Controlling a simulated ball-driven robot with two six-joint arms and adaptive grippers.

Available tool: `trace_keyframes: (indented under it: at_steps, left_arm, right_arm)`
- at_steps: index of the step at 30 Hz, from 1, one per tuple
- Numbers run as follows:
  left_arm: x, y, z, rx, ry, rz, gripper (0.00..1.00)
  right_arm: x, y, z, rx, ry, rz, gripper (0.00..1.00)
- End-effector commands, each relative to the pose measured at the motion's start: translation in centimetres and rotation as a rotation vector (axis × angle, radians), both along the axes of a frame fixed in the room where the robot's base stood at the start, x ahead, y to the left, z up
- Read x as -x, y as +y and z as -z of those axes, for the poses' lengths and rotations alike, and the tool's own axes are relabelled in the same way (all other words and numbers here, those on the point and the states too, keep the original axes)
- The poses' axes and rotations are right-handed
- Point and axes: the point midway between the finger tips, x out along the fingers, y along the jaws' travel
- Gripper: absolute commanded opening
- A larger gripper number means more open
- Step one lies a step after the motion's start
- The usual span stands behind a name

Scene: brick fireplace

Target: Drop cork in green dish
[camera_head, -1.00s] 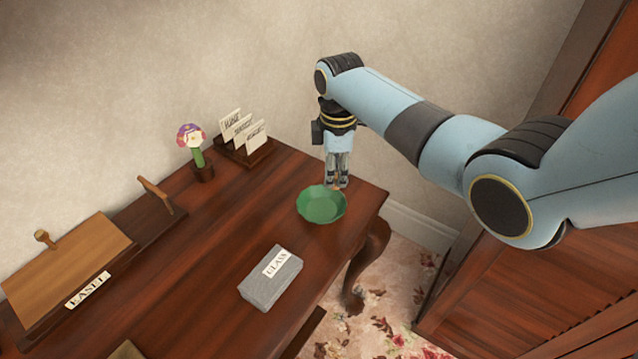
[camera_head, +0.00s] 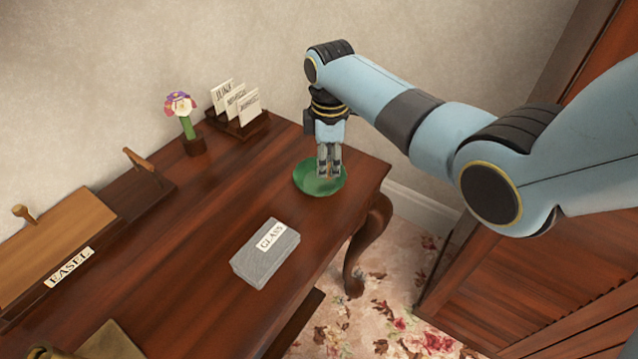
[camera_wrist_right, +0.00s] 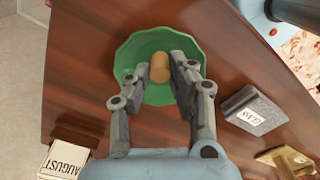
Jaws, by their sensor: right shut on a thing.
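The green dish (camera_head: 306,182) sits near the far right corner of the wooden desk. My right gripper (camera_head: 328,172) points down over the dish. In the right wrist view the cork (camera_wrist_right: 160,68), a small tan cylinder, is between the fingertips of my right gripper (camera_wrist_right: 161,72), which is shut on it. The green dish (camera_wrist_right: 130,58) lies behind the cork in that view. The head view does not show the cork clearly. My left gripper is in neither view.
A grey block labelled GLASS (camera_head: 266,254) lies on the desk in front of the dish. A card rack (camera_head: 238,122) and a flower figure (camera_head: 184,118) stand at the back. A wooden easel board (camera_head: 60,250) is at the left. The desk's right edge is close to the dish.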

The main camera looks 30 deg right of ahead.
Motion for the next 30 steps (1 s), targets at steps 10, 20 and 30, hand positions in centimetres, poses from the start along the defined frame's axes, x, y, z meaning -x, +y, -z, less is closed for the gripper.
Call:
trace_keyframes:
  at_steps: [10,20,30]
  left_arm:
    - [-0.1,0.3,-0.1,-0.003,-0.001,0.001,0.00]
    - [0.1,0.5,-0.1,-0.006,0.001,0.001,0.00]
    - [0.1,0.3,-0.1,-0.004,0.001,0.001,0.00]
  right_arm:
    - [0.0,0.0,-0.1,0.001,-0.001,0.000,0.47]
    - [-0.1,0.0,-0.5,0.000,-0.002,0.000,0.47]
    - [-0.2,0.0,-7.1,0.001,-0.006,-0.001,0.47]
